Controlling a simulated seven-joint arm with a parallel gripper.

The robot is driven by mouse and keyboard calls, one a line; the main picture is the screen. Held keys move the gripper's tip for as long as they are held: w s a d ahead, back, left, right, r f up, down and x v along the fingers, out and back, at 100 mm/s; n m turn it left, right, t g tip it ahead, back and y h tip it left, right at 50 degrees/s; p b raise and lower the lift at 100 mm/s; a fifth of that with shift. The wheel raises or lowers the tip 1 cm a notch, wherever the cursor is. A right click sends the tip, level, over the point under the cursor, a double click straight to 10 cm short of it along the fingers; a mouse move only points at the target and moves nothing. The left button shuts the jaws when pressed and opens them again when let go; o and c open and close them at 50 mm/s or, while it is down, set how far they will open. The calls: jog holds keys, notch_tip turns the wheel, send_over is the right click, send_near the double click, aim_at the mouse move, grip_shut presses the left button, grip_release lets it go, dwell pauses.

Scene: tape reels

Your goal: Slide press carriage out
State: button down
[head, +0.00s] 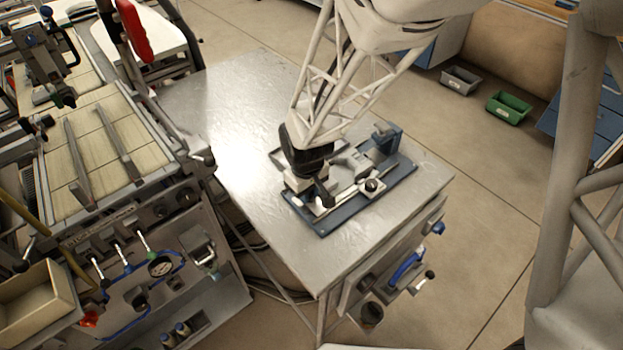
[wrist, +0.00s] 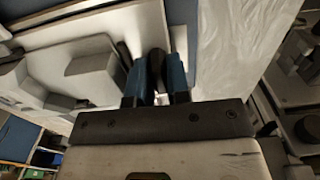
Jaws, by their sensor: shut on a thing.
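The press (head: 352,178) sits on a blue base plate (head: 330,226) on the metal table, with pale blocks, a rail and a blue upright block (head: 386,137) at its far end. My gripper (head: 322,196) is low over the plate's near left end. In the wrist view, my gripper (wrist: 157,82) has its blue fingers closed around a dark handle (wrist: 158,62). The pale stepped block (wrist: 92,72), apparently the press carriage, is beside the fingers on the left. My gripper hides part of the handle, and its joint with the carriage is unclear.
The metal table (head: 235,110) is bare left of and behind the plate. A workbench with rails and levers (head: 110,150) stands close on the left. Grey (head: 461,79) and green (head: 509,107) bins lie on the floor at the back right.

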jog(key=c, duration=1.4)
grip_release()
jog(key=shift+o, duration=0.2)
jog(key=shift+r, duration=0.15)
jog(key=shift+r, duration=3.8)
